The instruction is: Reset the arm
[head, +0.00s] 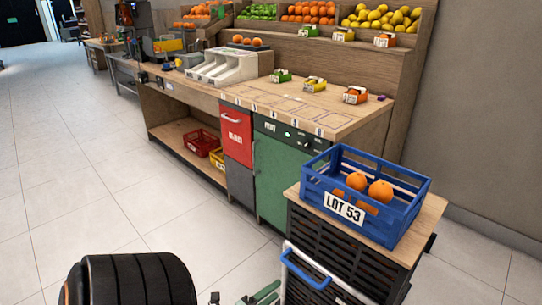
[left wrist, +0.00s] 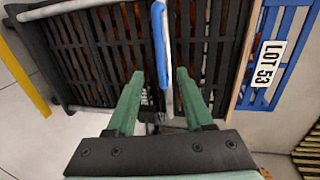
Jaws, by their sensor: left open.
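My left gripper (head: 264,294) shows at the bottom edge of the head view, partly cut off, with green fingers. In the left wrist view my left gripper (left wrist: 158,88) has its two fingers apart. A blue handle (left wrist: 160,50) runs between the fingers in that view; I cannot tell whether either finger touches it. In the head view the blue handle (head: 303,271) is on the front of a dark slatted cart (head: 350,262), just right of the gripper. My right gripper is not in view.
A blue crate (head: 408,222) labelled LOT 53 holds oranges on the cart's wooden top. A wooden counter (head: 340,118) with red and green fronts stands behind, with fruit bins above it. Open tiled floor (head: 90,190) lies to the left.

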